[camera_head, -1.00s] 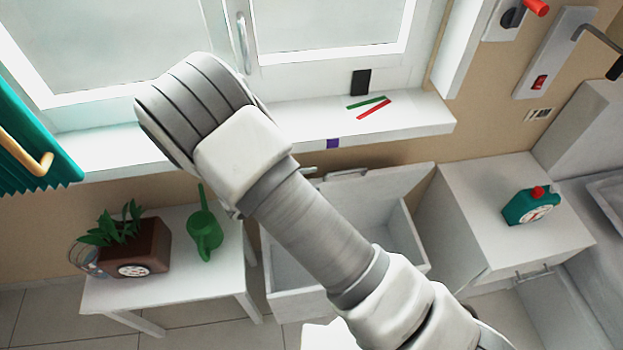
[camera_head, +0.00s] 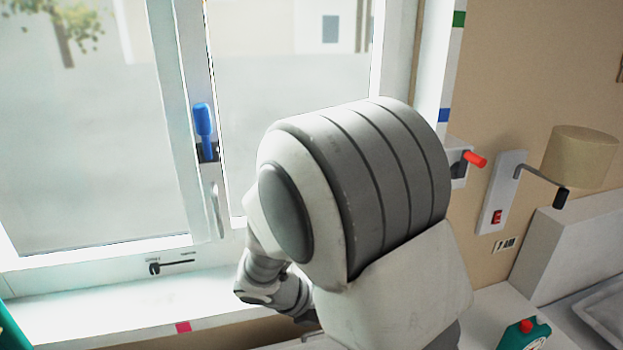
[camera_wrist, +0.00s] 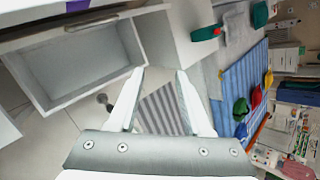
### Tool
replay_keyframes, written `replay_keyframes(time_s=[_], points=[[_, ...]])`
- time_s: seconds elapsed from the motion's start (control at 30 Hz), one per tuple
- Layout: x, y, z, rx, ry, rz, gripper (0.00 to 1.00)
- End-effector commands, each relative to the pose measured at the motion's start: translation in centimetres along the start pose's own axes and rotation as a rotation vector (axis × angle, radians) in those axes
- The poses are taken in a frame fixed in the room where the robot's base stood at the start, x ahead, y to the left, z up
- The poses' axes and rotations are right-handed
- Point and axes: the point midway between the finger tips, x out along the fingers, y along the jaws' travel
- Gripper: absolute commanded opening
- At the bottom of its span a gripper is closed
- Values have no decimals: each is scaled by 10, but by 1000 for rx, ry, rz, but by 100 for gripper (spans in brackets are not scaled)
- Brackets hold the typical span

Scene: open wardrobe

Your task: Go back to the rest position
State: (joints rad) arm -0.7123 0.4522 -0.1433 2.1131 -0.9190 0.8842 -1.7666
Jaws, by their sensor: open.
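My gripper (camera_wrist: 160,73) shows in the wrist view with its two pale fingers spread apart and nothing between them. Beyond the fingers are the floor and a grey striped mat. In the head view my bent arm fills the middle and lower right, in front of the window. The gripper's fingers cannot be made out there; the arm hides part of the sill and what lies below.
An open white drawer or box (camera_wrist: 75,85) lies left of the fingers in the wrist view. The window sill (camera_head: 110,300) is close behind my arm. A blue window handle (camera_head: 202,120), a wall lamp (camera_head: 580,155) and a teal canister (camera_head: 525,336) are around.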

Motion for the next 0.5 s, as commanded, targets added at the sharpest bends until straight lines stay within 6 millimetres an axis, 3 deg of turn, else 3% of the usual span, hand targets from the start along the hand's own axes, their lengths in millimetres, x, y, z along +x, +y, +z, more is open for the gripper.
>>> replay_keyframes(time_s=[0.2,0.5], points=[[-22,-57,-5,542,116,64,50],[-52,-121,-26,1267,291,115,50]])
